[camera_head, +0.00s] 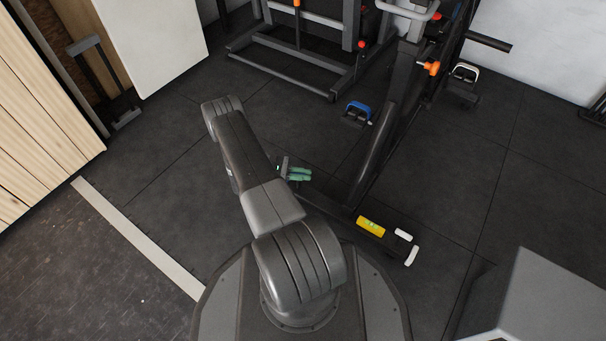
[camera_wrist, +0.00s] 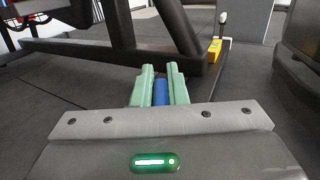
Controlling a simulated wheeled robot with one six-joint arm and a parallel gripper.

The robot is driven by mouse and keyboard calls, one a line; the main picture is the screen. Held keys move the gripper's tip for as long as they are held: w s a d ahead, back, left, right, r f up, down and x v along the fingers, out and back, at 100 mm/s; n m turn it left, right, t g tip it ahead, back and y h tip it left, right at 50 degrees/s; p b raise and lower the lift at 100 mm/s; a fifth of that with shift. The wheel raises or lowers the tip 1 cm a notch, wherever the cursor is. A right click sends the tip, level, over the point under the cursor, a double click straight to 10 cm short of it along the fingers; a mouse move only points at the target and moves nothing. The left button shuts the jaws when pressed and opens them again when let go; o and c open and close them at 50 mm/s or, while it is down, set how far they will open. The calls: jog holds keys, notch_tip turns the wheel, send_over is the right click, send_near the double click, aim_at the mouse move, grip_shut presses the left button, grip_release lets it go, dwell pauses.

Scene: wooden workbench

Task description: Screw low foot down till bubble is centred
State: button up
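My gripper (camera_head: 300,174) has green fingers and reaches low over the floor at the left end of a dark base bar (camera_head: 335,199). In the wrist view, a blue cylinder-like part (camera_wrist: 161,93) shows between the fingers (camera_wrist: 160,72), its sides close to both. Whether they press on it is unclear. A yellow level (camera_head: 371,226) with a small green vial lies near the bar's right end; it also shows in the wrist view (camera_wrist: 214,50). Its bubble is too small to read. Two white parts (camera_head: 403,235) (camera_head: 411,256) sit just right of it.
A dark exercise machine (camera_head: 378,140) rises behind the bar, its slanted post close to my gripper. A blue pedal-like part (camera_head: 360,112) lies behind. A grey box (camera_head: 545,300) stands at front right. Dark floor mats (camera_head: 190,145) are clear to the left.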

jog(key=o, duration=0.4)
jog(key=shift+f, duration=0.1)
jog(key=shift+o, duration=0.2)
jog(key=shift+a, duration=0.15)
jog(key=w+a, duration=0.2)
jog(key=a, duration=1.1)
jog(key=shift+a+p, duration=0.25)
jog(key=shift+p, duration=0.2)
jog(key=d, duration=0.4)
jog(key=s+d, duration=0.1)
jog(key=d, duration=0.4)
jog(key=s+d, duration=0.1)
jog(key=d, duration=0.3)
jog(key=shift+d+b, duration=0.4)
jog(key=shift+a, duration=0.1)
